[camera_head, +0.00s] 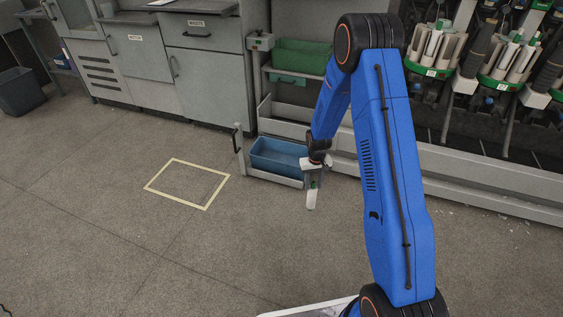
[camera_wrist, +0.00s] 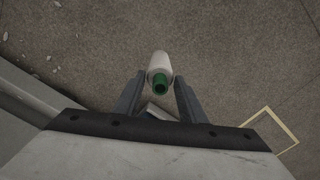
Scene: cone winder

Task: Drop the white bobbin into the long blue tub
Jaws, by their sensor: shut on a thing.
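The white bobbin (camera_wrist: 159,66) with a green end is between the two fingers of my gripper (camera_wrist: 159,92) in the wrist view. My gripper is shut on it. In the head view my gripper (camera_head: 313,178) points down and the bobbin (camera_head: 311,200) hangs tilted below it, over the floor.
A green tub (camera_head: 301,57) sits on a shelf above the blue tub. A yellow taped rectangle (camera_head: 187,184) marks the clear floor. Spindles with cones (camera_head: 431,48) line the machine at the right.

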